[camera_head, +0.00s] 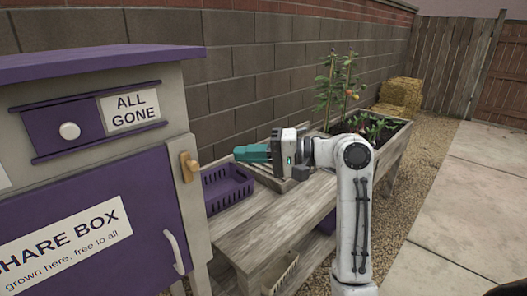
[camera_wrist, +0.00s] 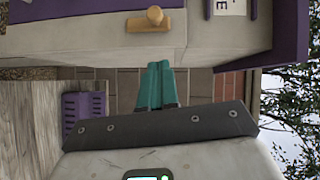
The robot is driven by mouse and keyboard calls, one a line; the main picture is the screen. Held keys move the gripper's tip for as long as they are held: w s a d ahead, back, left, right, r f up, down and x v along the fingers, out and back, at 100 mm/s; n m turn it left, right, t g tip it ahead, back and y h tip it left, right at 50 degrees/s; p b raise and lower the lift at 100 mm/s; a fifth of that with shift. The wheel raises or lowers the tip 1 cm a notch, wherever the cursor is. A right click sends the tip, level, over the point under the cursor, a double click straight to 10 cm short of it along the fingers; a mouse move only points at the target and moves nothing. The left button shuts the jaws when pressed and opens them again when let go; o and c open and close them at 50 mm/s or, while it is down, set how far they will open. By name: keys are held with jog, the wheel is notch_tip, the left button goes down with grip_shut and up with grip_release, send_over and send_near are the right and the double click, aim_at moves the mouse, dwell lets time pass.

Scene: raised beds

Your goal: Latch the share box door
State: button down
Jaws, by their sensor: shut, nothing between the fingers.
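The share box (camera_head: 188,110) stands at the left of the head view. Its purple door (camera_head: 110,198) bears a white "SHARE BOX" sign and a pale curved handle (camera_head: 174,250). The door looks closed against the frame. A wooden turn latch (camera_head: 188,166) with a knob sits upright on the frame just right of the door's upper corner, not across the door. The latch also shows at the top of the wrist view (camera_wrist: 150,19). My gripper (camera_head: 240,153) has teal fingers, shut and empty, right of the latch and apart from it. The fingertips (camera_wrist: 158,65) point toward the box side.
A purple basket (camera_head: 228,187) sits on the wooden bench (camera_head: 280,215) below my gripper. An "ALL GONE" slider panel with a white knob (camera_head: 69,131) is above the door. A planter (camera_head: 395,140) stands behind my arm. Paving at the right is clear.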

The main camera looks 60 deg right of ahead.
jog(key=w+a+p, duration=0.1)
jog(key=w+a, duration=0.4)
jog(key=shift+f, duration=0.45)
jog(key=shift+w+d, duration=0.1)
jog(key=shift+w, duration=0.05)
jog(key=shift+r+n+p, duration=0.1)
jog(key=shift+n+p, duration=0.2)
jog(key=shift+p, duration=0.2)
